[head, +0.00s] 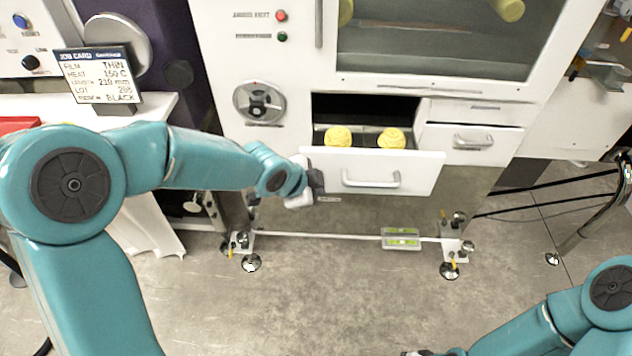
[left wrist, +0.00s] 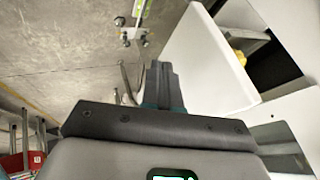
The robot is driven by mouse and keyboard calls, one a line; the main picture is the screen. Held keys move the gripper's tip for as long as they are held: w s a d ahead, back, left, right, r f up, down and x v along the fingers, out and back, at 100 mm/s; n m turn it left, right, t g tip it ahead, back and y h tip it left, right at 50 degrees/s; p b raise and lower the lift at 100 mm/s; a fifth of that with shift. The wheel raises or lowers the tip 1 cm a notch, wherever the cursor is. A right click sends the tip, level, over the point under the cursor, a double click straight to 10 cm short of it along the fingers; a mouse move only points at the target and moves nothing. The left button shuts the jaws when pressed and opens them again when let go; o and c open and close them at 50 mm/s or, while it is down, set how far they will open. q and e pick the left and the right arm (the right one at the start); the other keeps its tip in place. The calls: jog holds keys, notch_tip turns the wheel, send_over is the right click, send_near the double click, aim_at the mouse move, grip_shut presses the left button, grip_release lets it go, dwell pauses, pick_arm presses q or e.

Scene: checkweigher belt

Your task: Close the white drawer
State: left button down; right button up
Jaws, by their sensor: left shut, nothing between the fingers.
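The white drawer (head: 420,178) stands pulled out from the white machine, with a pale bar handle (head: 371,181) on its front. Two yellow rolls lie inside, the left one (head: 338,137) and the right one (head: 391,139). My left gripper (head: 318,186) is shut and empty at the left end of the drawer front; I cannot tell whether it touches. In the left wrist view, the shut fingers (left wrist: 163,88) point toward the drawer's white front (left wrist: 207,70). My right gripper (head: 425,353) shows only in part at the bottom edge, and its jaws cannot be made out.
A smaller drawer (head: 472,142) to the right looks slightly open. A dial (head: 259,103) is on the machine at the left, and a glass window (head: 440,45) is above. A job card (head: 98,76) stands at the upper left. The floor (head: 340,300) in front is clear.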

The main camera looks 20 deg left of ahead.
pick_arm(q)
jog(key=w, duration=0.1)
jog(key=w+p, duration=0.1)
jog(key=w+a+p, duration=0.1)
jog(key=shift+w+r, duration=0.2)
jog(key=shift+r, duration=0.05)
pick_arm(e)
notch_tip(320, 180, up, 4)
jog(key=shift+a+f, duration=0.1)
jog(key=shift+f, duration=0.1)
pick_arm(q)
jog(key=shift+w+a, duration=0.1)
pick_arm(e)
jog(key=shift+w, duration=0.15)
